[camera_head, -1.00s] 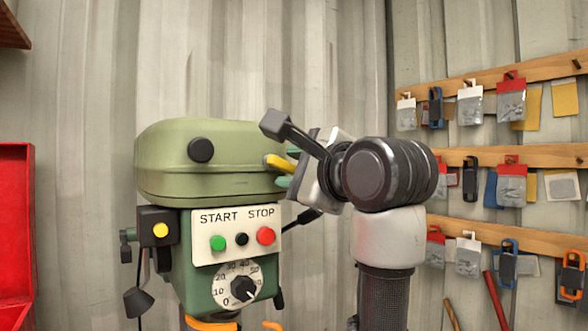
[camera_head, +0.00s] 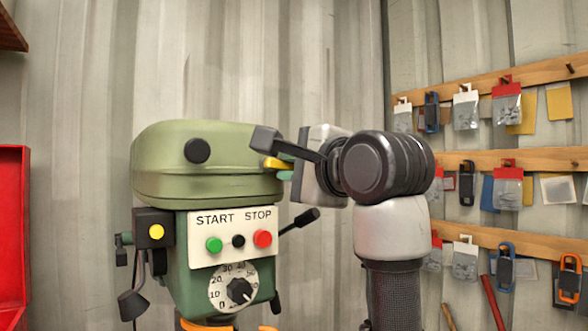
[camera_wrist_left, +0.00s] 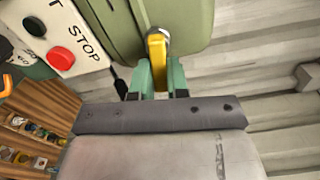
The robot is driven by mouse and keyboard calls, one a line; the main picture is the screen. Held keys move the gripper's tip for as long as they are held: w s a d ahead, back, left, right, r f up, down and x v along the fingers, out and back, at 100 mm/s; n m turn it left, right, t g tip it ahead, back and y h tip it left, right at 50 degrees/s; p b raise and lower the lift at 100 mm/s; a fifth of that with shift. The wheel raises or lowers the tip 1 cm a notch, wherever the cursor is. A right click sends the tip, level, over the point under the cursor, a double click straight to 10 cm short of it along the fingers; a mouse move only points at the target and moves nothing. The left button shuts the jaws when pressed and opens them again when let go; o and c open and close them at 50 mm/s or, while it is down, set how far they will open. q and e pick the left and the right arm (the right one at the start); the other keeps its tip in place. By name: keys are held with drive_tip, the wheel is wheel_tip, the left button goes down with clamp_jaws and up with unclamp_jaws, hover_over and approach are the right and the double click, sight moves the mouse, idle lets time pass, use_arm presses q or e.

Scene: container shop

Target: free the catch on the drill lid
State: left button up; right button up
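The green drill lid (camera_head: 205,165) is down on the drill head, and its edge shows in the wrist view (camera_wrist_left: 165,20). The yellow catch (camera_head: 272,163) is at the lid's right side; the wrist view shows it as a yellow lever (camera_wrist_left: 157,62) by a round metal part. My left gripper (camera_head: 285,167) is at the catch, its green fingers on either side of it. In the wrist view the fingers (camera_wrist_left: 160,72) are close against the lever, with no clear gap. The catch is partly hidden by the fingers in the head view. My right gripper is not in view.
The drill's panel (camera_head: 232,233) has START and STOP buttons and a dial below. A black-knobbed lever (camera_head: 303,219) sticks out below my gripper. Pegboard rails with hanging packets (camera_head: 508,100) are on the right wall. A red cabinet (camera_head: 13,230) stands at the left.

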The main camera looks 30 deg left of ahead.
use_arm(q)
drive_tip(key=o, duration=0.4)
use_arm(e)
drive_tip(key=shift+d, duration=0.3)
use_arm(q)
drive_tip(key=shift+o, duration=0.2)
drive_tip(key=b+v, duration=0.4)
drive_tip(key=v, duration=0.6)
drive_tip(key=shift+s+d, duration=0.15)
drive_tip(key=shift+d, duration=0.25)
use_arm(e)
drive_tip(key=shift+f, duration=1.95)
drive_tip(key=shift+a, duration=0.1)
